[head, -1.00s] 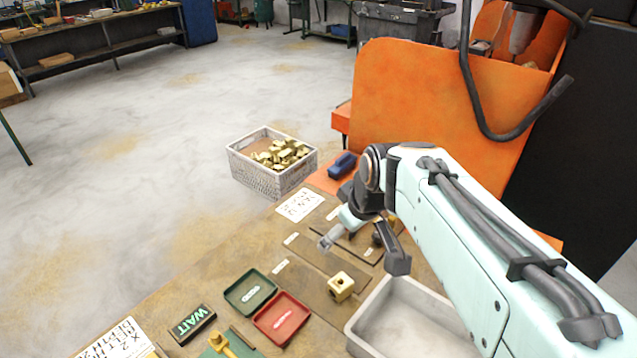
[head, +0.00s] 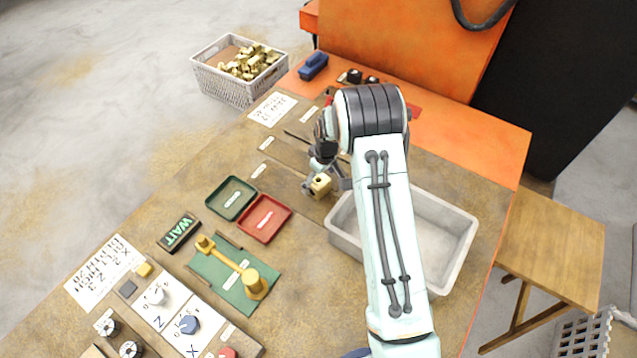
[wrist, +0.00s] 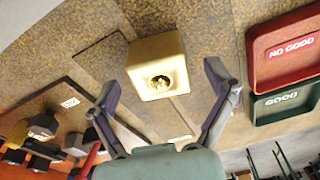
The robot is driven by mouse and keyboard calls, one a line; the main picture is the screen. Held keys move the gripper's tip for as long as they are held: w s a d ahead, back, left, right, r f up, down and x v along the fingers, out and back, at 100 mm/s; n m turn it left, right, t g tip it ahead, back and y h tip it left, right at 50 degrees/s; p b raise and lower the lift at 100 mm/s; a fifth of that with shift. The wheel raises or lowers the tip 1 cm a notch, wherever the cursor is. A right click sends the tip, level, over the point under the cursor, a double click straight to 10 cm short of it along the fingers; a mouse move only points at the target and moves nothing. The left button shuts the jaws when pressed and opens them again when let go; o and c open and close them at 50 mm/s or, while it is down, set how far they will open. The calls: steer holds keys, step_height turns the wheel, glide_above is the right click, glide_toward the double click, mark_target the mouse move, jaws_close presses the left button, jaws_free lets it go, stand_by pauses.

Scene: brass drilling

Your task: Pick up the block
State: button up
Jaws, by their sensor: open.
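The block (head: 320,185) is a small brass cube with a round hole in one face. It sits on the workbench, just left of the grey bin, and my arm partly overlaps it in the head view. In the wrist view the block (wrist: 158,68) lies beyond and between the two fingers, its hole facing the camera. My gripper (wrist: 165,95) is open and empty, with one finger to each side of the block's line; I see no contact. In the head view my gripper (head: 326,184) is right at the block, partly hidden by my wrist.
A grey bin (head: 454,238) stands right of the block. A green tray (head: 222,205) and a red tray (head: 256,228) lie to its left. A yellow fixture on a green plate (head: 225,284) is nearer. A basket (head: 207,76) of brass pieces stands at the back left.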

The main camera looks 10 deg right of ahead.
steer(key=shift+f, duration=0.35)
steer(key=shift+c, duration=0.3)
steer(key=c, duration=1.3)
steer(key=shift+o, duration=0.2)
steer(key=shift+r, duration=0.15)
